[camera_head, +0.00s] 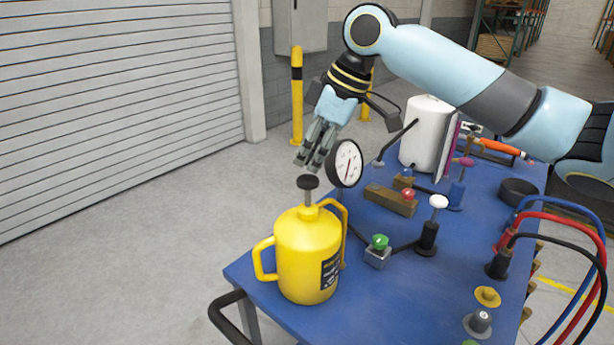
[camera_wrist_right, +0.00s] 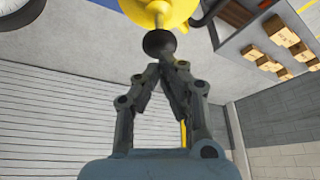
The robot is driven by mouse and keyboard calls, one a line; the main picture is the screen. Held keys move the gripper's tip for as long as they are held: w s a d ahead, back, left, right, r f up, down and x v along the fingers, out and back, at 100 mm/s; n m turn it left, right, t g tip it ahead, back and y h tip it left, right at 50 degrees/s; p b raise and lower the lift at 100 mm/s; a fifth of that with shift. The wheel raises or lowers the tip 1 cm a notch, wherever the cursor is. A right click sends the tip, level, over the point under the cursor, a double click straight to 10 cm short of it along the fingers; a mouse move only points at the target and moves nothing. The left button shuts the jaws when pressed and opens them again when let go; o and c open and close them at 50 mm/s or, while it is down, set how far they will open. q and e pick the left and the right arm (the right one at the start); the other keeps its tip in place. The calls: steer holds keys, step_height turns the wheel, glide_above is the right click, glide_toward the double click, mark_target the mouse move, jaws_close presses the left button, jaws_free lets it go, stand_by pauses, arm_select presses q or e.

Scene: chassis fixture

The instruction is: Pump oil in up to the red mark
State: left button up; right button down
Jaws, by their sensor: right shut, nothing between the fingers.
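A yellow oil can (camera_head: 308,255) with two side handles stands upright on the near left corner of the blue table. Its black pump knob (camera_head: 307,182) sits on a short rod at the top. My right gripper (camera_head: 307,163) is shut and empty, just above the knob. In the right wrist view the fingertips (camera_wrist_right: 162,68) point at the knob (camera_wrist_right: 159,43), with part of the yellow can (camera_wrist_right: 158,12) behind it. I cannot tell whether they touch. A round white gauge (camera_head: 347,164) with a needle stands behind the can. My left gripper is not in view.
The blue table (camera_head: 385,270) holds a white cylinder (camera_head: 425,132), a green button (camera_head: 379,242), a red button (camera_head: 408,194) and a white-topped knob (camera_head: 438,202). Red, blue and black hoses (camera_head: 565,222) arch over the right side. Floor left of the table is clear.

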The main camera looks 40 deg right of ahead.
mark_target(312, 179)
steer(key=shift+f, duration=0.1)
steer(key=shift+f+b, duration=1.05)
steer(key=shift+f, duration=1.35)
step_height(312, 179, up, 3)
steer(key=p, duration=0.3)
steer(key=shift+r, duration=0.6)
steer(key=shift+f, duration=0.1)
